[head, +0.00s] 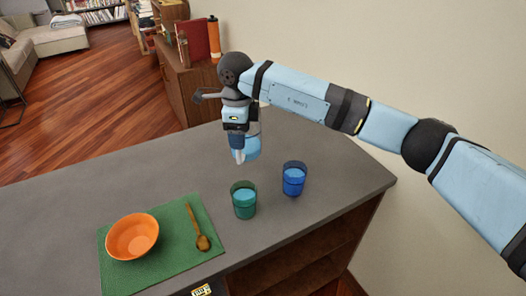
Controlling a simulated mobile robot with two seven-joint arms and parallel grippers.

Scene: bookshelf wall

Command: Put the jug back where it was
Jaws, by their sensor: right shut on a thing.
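My right gripper (238,155) is at the far middle of the grey counter, pointing down, shut on the jug (253,150). The jug looks clear with light blue contents low in it, and it is mostly hidden behind the gripper. It looks about upright. I cannot tell whether its base touches the counter. A green glass (244,203) and a blue glass (294,179) stand on the counter nearer than the jug, both with light blue contents. My left gripper is not in view.
The grey counter (60,232) holds a green mat (175,262) with an orange bowl (132,237) and a brown spoon (202,240). The counter left of the jug is clear. A wooden cabinet (195,92) with books and an orange bottle (214,38) stands behind. A wall is at right.

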